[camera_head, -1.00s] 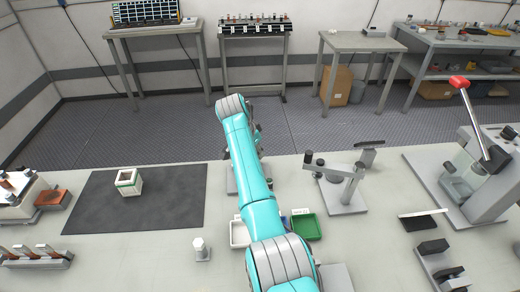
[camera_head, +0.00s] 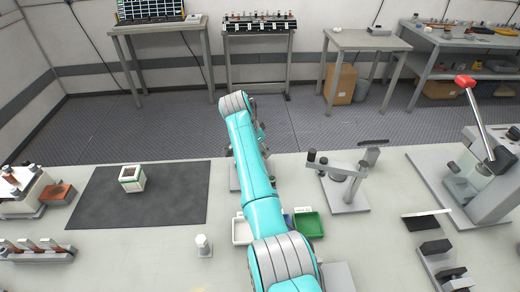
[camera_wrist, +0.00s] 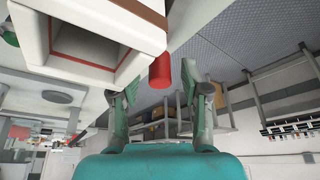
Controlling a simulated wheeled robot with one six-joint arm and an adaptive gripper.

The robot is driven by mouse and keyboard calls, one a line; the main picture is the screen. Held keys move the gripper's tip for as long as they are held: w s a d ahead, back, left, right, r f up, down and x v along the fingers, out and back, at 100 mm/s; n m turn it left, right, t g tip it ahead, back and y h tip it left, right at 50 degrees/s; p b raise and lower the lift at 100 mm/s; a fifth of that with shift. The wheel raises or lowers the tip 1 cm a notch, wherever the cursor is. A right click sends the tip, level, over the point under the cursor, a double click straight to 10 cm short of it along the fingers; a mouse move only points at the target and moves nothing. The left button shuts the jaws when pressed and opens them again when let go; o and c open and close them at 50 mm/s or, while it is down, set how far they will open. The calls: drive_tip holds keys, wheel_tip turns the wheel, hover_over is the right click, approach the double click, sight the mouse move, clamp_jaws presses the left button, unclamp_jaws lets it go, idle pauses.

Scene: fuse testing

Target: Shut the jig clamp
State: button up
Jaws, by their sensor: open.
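My gripper (camera_wrist: 161,100) is open, its two fingers apart on either side of the view's middle in the wrist view. A red cylinder (camera_wrist: 160,71), which looks like a clamp handle, shows in the gap between the fingertips, and I see no finger touching it. A large white block (camera_wrist: 88,40) with a square opening hangs close above it in that view; I cannot tell whether it belongs to the jig. In the head view my teal arm hides my gripper and most of what lies behind it, so the clamp's position is not clear there.
A grey stand with a swing arm (camera_head: 345,190) stands right of my arm. Green (camera_head: 308,226) and white (camera_head: 241,230) trays lie beside the arm. A lever press with a red knob (camera_head: 465,82) stands far right. A dark mat (camera_head: 180,200) bears a white square block (camera_head: 132,178).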

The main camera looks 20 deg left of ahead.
drive_tip(key=v, duration=1.2)
